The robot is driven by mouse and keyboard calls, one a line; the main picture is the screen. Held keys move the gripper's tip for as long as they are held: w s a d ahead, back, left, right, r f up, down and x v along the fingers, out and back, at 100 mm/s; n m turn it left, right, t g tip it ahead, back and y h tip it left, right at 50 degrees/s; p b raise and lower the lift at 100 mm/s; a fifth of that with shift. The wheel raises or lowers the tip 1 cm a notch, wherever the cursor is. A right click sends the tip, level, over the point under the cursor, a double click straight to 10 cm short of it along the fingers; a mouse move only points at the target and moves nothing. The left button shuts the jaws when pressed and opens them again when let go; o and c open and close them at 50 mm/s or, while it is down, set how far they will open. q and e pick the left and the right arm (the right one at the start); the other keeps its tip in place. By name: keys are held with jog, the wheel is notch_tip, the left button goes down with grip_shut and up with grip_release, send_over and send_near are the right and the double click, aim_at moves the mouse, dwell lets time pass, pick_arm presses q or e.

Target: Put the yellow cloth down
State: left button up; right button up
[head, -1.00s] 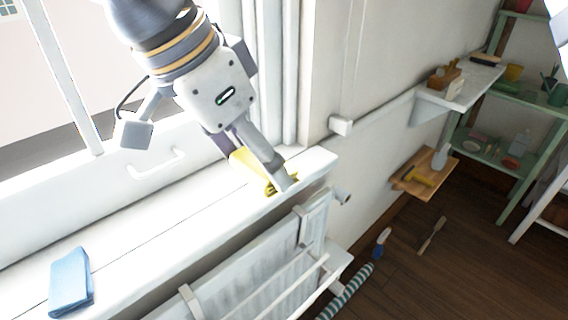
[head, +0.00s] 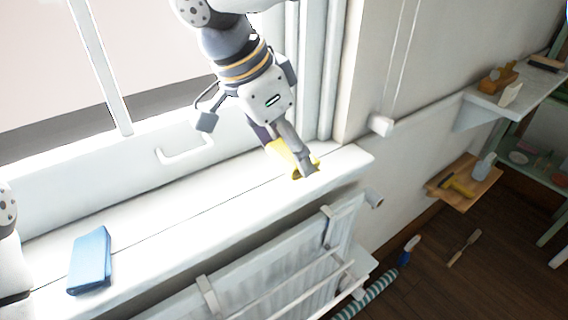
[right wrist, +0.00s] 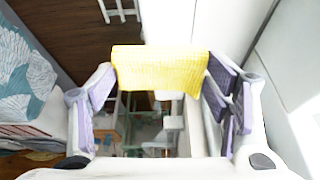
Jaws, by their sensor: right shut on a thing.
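The yellow cloth (head: 281,154) is at the right end of the white window sill (head: 200,212) in the head view. My right gripper (head: 304,168) is shut on it and points down at the sill. In the right wrist view the yellow cloth (right wrist: 160,69) spans between the two purple-padded fingers. The finger hides part of the cloth in the head view, and I cannot tell whether the cloth touches the sill. My left gripper is not in view; only a piece of my left arm shows at the left edge.
A blue folded thing (head: 90,260) lies on the sill at the left. The sill between it and my right gripper is clear. A white radiator (head: 265,275) is below. A wall shelf (head: 505,98) and a small wooden shelf (head: 480,185) are at the right.

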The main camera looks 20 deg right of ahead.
aim_at(292, 178)
jog(key=shift+w+d+f, duration=0.15)
jog(key=shift+w+f, duration=0.6)
jog(key=shift+f, duration=0.3)
jog(key=f, duration=0.1)
jog(key=w+f, duration=0.1)
jog(key=f, duration=0.1)
jog(key=shift+w+d+f, duration=0.15)
jog(key=shift+d+f, duration=0.05)
jog(key=shift+f, duration=0.5)
jog(key=shift+c, duration=0.5)
jog(key=o, duration=1.6)
jog(key=shift+c, duration=0.2)
jog(key=w+v, duration=0.1)
jog(key=v, duration=1.1)
jog(key=shift+s+b, duration=0.2)
jog(key=shift+b, duration=0.15)
jog(key=shift+d, duration=0.1)
